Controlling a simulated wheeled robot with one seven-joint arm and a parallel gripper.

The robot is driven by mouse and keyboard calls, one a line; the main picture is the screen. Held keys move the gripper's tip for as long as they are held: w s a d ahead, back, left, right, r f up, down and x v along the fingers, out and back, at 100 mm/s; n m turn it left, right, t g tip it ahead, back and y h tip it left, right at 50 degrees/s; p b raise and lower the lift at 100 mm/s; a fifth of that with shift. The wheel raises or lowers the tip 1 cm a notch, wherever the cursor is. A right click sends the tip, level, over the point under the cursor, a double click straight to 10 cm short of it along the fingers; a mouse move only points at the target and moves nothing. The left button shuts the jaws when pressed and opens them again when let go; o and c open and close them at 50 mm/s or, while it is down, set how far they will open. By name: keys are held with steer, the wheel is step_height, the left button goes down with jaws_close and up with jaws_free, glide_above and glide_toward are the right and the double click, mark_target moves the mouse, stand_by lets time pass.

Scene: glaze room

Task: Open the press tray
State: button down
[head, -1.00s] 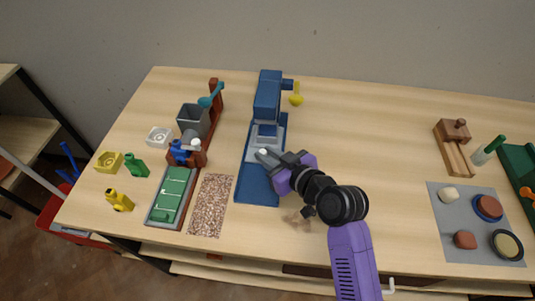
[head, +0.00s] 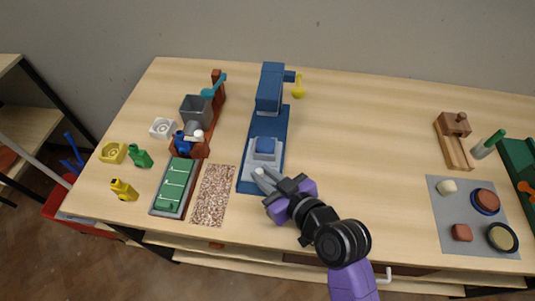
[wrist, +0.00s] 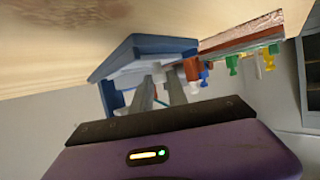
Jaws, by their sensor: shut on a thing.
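The blue press (head: 269,90) stands on a long blue base plate near the middle of the table. Its pale grey tray (head: 249,158), with a blue block (head: 265,146) on it, sits on the front part of the base, clear of the press head. My gripper (head: 258,173) is shut at the tray's front edge. The fingers cover what they grip, so the handle cannot be made out. In the wrist view the fingers (wrist: 163,78) reach to the pale tray (wrist: 140,72) within the blue frame.
A yellow lever (head: 299,87) sticks out at the press's right. Left are a speckled strip (head: 213,196), a green mould (head: 174,186), a brown stand with a grey hopper (head: 196,110), and small yellow and green pieces. A grey mat (head: 465,207) lies far right. Table between is clear.

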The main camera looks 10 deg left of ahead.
steer(key=shift+s, duration=1.05)
steer(key=c, duration=1.3)
jaws_free()
steer(key=b+v, duration=0.1)
steer(key=v, duration=0.6)
steer(key=shift+s+d, duration=0.1)
steer(key=shift+s+d+r, duration=0.15)
steer(key=shift+s+r, duration=0.05)
